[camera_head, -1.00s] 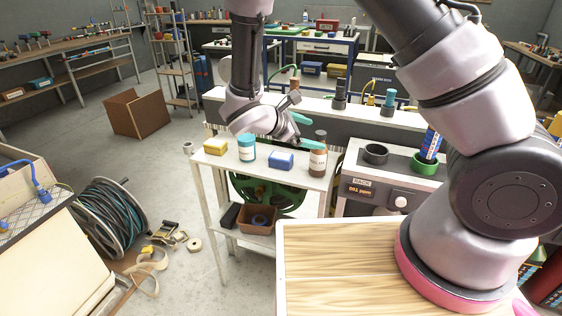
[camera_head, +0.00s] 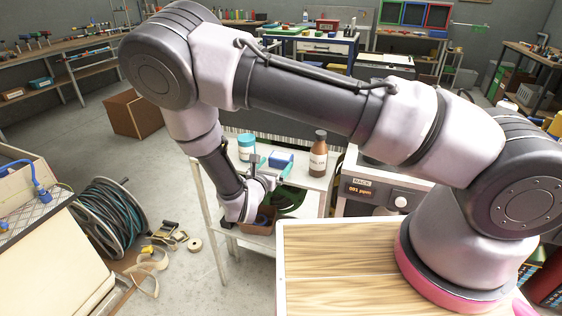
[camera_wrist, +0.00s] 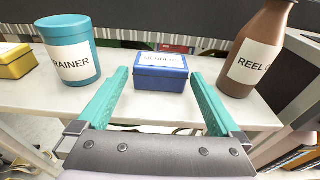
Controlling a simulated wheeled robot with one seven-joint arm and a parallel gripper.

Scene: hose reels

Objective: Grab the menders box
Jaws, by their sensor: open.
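The blue box (camera_wrist: 161,72) stands on the white shelf, with a white label on top that is too foreshortened to read fully. In the wrist view it sits centred ahead of and between the teal fingers of my gripper (camera_wrist: 160,80). The fingers are apart and nothing is held. In the head view the blue box (camera_head: 281,160) is on the shelf top. My gripper (camera_head: 268,170) is at the near edge of that shelf, partly hidden by my own wrist.
A teal tub (camera_wrist: 70,52) labelled "...RAINER" stands left of the box, with a yellow box (camera_wrist: 12,62) farther left. A brown bottle (camera_wrist: 256,50) labelled "REEL O..." stands to the right. The white shelf (camera_wrist: 150,112) is bare in front of the box.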

